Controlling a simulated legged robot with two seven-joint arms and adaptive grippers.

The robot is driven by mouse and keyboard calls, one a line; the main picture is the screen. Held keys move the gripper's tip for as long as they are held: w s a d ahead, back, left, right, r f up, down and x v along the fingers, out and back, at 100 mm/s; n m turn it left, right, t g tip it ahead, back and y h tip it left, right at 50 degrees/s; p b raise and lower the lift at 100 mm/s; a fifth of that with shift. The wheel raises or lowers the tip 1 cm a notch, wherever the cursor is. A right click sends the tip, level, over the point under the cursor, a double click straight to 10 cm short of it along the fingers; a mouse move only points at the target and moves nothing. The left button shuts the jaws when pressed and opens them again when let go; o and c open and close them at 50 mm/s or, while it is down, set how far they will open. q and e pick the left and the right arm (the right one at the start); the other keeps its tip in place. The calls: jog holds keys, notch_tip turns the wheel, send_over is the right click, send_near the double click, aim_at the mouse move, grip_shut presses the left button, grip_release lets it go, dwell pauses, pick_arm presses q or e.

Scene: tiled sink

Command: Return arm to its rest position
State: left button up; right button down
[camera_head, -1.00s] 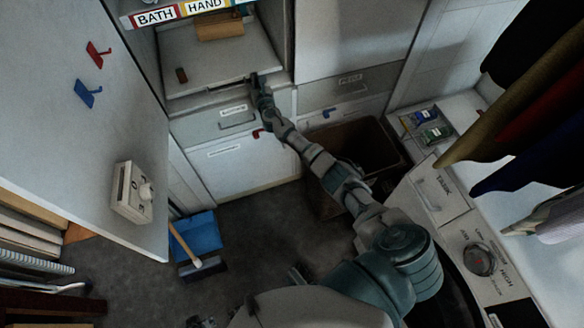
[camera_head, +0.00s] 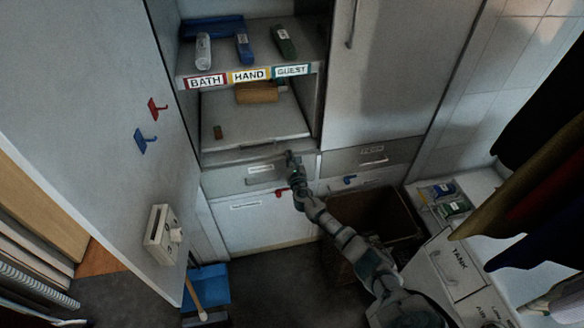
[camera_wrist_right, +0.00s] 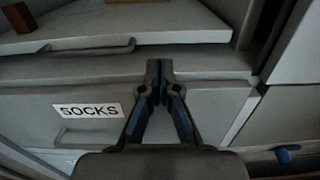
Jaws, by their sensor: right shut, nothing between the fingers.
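My right gripper (camera_head: 292,158) is in front of the cabinet, near the top edge of the light drawer (camera_head: 228,181) below the lower shelf. In the right wrist view the gripper (camera_wrist_right: 159,82) is shut with its fingertips together and nothing between them. That view shows the drawer front (camera_wrist_right: 215,105) with a SOCKS label (camera_wrist_right: 87,111); the drawer looks closed. I cannot tell whether the fingertips touch the cabinet. My right arm (camera_head: 345,240) reaches up from the lower right. My left gripper is not in view.
The cabinet's open door (camera_head: 90,110) is at left, with red and blue hooks. A brown bin (camera_head: 385,215) stands right of my arm. Bottles and a wooden block (camera_head: 257,93) are on the shelves. Hanging clothes (camera_head: 530,190) are at right. A blue dustpan (camera_head: 210,285) is on the floor.

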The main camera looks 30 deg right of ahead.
jog(key=s+a+p, duration=0.2)
jog(key=s+a, duration=0.2)
jog(key=s, duration=0.2)
jog(key=s+a+f+m+g+y, duration=0.1)
jog(key=s+f+m+g, duration=0.3)
jog(key=s+f+m, duration=0.55)
jog(key=s+f+m+g, duration=0.35)
jog(key=s+f, duration=0.25)
jog(key=f, duration=0.7)
pick_arm(q)
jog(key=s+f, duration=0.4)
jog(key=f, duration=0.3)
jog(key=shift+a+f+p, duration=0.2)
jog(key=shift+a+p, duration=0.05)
jog(key=shift+p, duration=0.1)
pick_arm(e)
jog(key=s+a+f+m+g+y, duration=0.1)
jog(key=s+a+f+m, duration=0.3)
jog(key=s, duration=0.7)
jog(key=s+a+f+m+g+y, duration=0.1)
jog(key=s+a+f+m+g, duration=0.2)
jog(key=s+f+m, duration=0.4)
jog(key=s+a+f+m+g+y, duration=0.2)
jog(key=s+a+f+m+g, duration=0.2)
jog(key=s, duration=1.3)
notch_tip(320, 180, down, 2)
jog(key=m, duration=0.2)
jog(key=shift+a+f+m, duration=0.2)
jog(key=shift+a+m, duration=0.1)
jog(key=shift+a, duration=0.05)
